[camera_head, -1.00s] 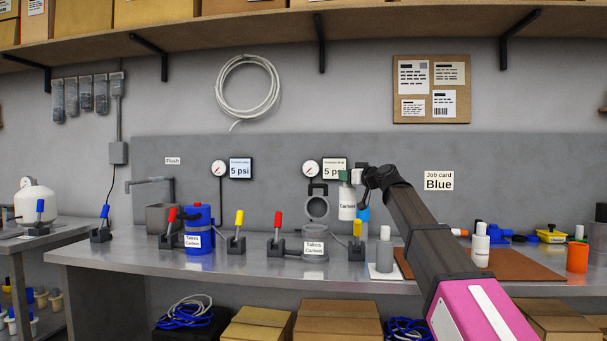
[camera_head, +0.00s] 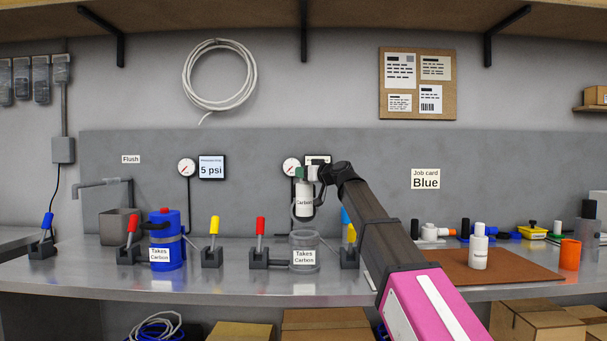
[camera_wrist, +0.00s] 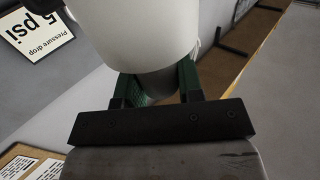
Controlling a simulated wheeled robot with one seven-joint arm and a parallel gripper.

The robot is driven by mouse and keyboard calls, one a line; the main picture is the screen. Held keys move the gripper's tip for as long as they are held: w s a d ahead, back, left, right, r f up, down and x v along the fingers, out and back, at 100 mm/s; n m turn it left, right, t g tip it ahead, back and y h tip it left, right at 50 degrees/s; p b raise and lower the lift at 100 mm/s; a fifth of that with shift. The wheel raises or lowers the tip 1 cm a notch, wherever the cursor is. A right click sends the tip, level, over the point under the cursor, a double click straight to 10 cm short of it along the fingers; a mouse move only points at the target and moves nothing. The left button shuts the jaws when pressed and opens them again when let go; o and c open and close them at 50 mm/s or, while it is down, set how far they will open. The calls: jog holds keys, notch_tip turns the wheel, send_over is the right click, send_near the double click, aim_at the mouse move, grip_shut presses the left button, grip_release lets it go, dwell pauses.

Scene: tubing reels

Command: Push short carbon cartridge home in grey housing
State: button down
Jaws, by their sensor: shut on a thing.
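The white carbon cartridge (camera_head: 305,200), labelled "Carbon", hangs upright in the head view. My gripper (camera_head: 305,173) is shut on its upper end. In the wrist view the green fingers (camera_wrist: 165,85) of my gripper close around one end of the cartridge (camera_wrist: 135,35). The grey housing (camera_head: 304,243) stands on the bench with its "Takes Carbon" label facing out and its top open. The cartridge is above the housing in the picture, with a small gap between them. I cannot tell whether it is centred in depth.
A blue housing (camera_head: 166,238) stands to the left. A white bottle (camera_head: 479,250) stands on a brown mat (camera_head: 515,268) at right. A gauge (camera_head: 291,167) is on the wall behind.

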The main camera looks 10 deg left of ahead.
aim_at(310, 188)
jog(key=shift+f, duration=2.75)
notch_tip(310, 188, down, 13)
dwell(2.8)
jog(key=c, duration=0.7)
grip_release()
jog(key=shift+s+d, duration=0.1)
jog(key=v, duration=1)
jog(key=shift+s+d, duration=0.2)
jog(key=shift+d, duration=0.05)
